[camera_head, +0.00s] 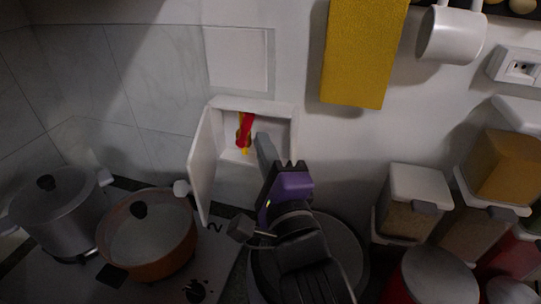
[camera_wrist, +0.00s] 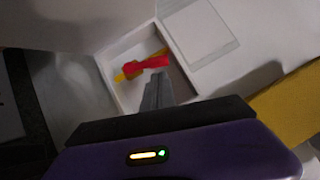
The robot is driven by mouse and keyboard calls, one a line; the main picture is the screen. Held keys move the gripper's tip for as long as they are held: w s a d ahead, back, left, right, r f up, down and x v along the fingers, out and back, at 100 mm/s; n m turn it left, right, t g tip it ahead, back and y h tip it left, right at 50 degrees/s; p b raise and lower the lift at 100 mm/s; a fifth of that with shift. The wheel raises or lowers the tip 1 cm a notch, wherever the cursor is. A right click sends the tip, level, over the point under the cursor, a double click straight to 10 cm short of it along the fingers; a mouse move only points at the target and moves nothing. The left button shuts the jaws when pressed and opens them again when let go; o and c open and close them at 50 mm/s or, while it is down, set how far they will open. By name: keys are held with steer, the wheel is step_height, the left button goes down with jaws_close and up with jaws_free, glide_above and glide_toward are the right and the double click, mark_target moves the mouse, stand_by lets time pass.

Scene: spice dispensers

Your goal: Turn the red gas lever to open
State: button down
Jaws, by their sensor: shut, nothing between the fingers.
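The red gas lever (camera_head: 244,131) sits on a yellow pipe inside a white recessed wall box (camera_head: 284,110), whose door (camera_head: 203,165) stands open to the left. The lever (camera_wrist: 146,65) also shows in the wrist view, lying across the box with yellow pipe (camera_wrist: 131,74) at its side. My gripper (camera_head: 262,143) is shut and empty, at the box's opening just right of and below the lever. In the wrist view my closed fingertips (camera_wrist: 158,84) appear just below the lever. Whether they touch it I cannot tell.
A yellow towel (camera_head: 361,52) hangs at the upper right beside a white mug (camera_head: 452,35). A copper-coloured pot (camera_head: 150,262) and a grey pot (camera_head: 62,222) stand on the left. Spice dispensers (camera_head: 417,187) stand on the right. A round lid or pan lies below my arm.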

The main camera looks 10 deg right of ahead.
mark_target(247, 122)
steer(key=shift+x, duration=1.45)
steer(key=shift+p, duration=0.3)
steer(key=n+p, duration=0.1)
steer(key=a+r+n+g+p, duration=0.1)
steer(key=p, duration=0.1)
steer(key=n+p, duration=0.1)
steer(key=p, duration=0.1)
steer(key=shift+w+a+r+g, duration=0.15)
steer(key=shift+w+r+g, duration=0.1)
steer(key=shift+r+g, duration=0.15)
steer(key=shift+a+f+b, duration=0.15)
steer(key=shift+a+b, duration=0.1)
steer(key=shift+b, duration=0.25)
